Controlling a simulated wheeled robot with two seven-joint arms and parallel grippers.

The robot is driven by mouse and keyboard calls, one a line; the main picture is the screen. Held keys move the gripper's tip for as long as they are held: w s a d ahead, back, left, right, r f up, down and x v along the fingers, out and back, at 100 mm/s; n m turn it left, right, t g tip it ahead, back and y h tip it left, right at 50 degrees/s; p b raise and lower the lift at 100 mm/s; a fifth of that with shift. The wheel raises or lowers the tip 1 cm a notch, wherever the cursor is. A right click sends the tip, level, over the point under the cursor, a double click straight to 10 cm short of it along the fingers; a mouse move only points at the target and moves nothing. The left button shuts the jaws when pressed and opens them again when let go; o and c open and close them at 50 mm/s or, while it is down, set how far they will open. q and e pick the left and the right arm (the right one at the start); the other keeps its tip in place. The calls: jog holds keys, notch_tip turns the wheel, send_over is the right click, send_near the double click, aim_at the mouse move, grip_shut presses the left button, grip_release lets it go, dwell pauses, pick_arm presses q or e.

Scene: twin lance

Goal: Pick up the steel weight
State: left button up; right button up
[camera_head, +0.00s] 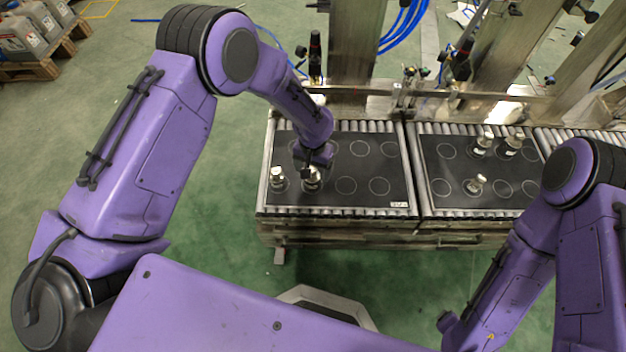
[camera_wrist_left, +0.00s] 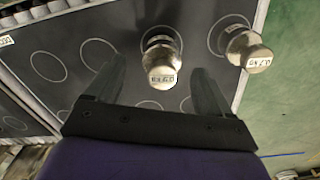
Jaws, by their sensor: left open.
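Two steel weights stand on the left black mat (camera_head: 345,200). One weight (camera_head: 277,178) is at the left edge; the other weight (camera_head: 312,181) is just right of it, partly hidden by my left gripper (camera_head: 312,165). In the left wrist view, my open left gripper (camera_wrist_left: 158,68) has its fingers on either side of one labelled weight (camera_wrist_left: 161,62), with gaps visible. The second labelled weight (camera_wrist_left: 249,52) stands outside the fingers, to the right. Both labels are small and hard to read. My right arm shows at the lower right, but its gripper does not.
The right black mat (camera_head: 450,165) holds three more weights (camera_head: 475,185). Both mats have printed circles, several empty, and lie on roller conveyors (camera_head: 330,211). Metal posts (camera_head: 352,50) and a dark handle (camera_head: 315,55) stand behind. Containers on a pallet (camera_head: 35,65) are far left.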

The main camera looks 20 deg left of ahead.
aim_at(313, 184)
pick_arm(q)
notch_tip(313, 184, down, 4)
jog(key=shift+a+r, duration=0.15)
jog(key=shift+r, duration=0.1)
grip_shut()
jog(key=shift+r, duration=0.1)
